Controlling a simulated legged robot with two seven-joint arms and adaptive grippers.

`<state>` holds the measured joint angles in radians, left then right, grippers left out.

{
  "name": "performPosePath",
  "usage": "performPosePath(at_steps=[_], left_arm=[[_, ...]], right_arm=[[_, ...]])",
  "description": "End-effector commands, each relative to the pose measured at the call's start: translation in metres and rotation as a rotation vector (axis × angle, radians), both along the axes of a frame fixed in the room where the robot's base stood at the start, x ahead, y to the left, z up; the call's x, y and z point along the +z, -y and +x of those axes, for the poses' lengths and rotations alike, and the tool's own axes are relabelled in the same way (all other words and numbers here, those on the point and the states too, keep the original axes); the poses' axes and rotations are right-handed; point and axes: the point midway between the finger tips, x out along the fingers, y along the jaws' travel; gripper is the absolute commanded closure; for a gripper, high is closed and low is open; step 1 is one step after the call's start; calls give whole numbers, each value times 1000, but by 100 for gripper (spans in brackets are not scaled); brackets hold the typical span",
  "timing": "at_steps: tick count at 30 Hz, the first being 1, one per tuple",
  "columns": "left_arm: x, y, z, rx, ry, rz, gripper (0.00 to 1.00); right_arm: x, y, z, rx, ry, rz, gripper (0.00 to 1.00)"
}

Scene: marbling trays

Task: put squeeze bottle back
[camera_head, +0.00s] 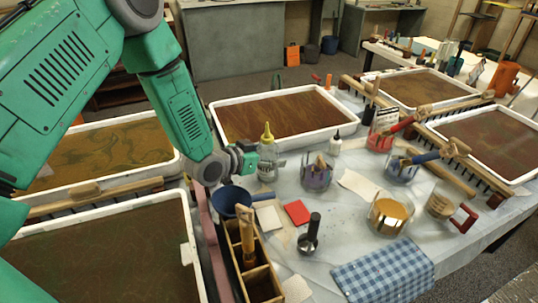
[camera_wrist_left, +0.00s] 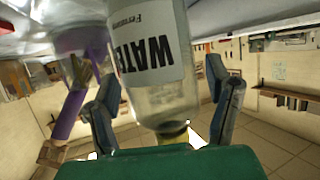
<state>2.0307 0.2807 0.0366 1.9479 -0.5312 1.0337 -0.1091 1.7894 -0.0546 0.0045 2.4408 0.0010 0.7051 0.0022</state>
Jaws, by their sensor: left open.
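The squeeze bottle (camera_head: 267,168) is clear with a yellow nozzle and stands upright on the covered table. In the left wrist view the bottle (camera_wrist_left: 155,60) appears upside down, with a white label reading "WATER". My left gripper (camera_head: 256,158) is at the bottle's left side in the head view. In the wrist view its two fingers (camera_wrist_left: 162,85) are spread, one on each side of the bottle, with gaps visible. The yellow cap (camera_wrist_left: 172,131) is close to the gripper's green palm. My right gripper is out of view.
A jar with tools (camera_head: 316,176) and a small white bottle (camera_head: 335,146) stand right of the bottle. A blue bowl (camera_head: 228,198) and wooden caddy (camera_head: 262,281) are in front. A marbling tray (camera_head: 290,143) lies behind. A checked cloth (camera_head: 384,275) lies at the front edge.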

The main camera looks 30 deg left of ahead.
Motion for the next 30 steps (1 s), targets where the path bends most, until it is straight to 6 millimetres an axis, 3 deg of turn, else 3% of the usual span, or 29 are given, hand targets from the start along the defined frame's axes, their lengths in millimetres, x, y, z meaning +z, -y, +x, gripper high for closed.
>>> performPosePath(at_steps=[4,8,21,30], left_arm=[[4,0,0,1,0,0,28],[10,-6,-15,3,0,-1,28],[44,-32,-90,2,-1,-1,28],[49,-36,-104,0,0,0,28]], right_arm=[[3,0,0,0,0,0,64],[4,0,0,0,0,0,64],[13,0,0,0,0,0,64],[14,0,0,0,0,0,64]])
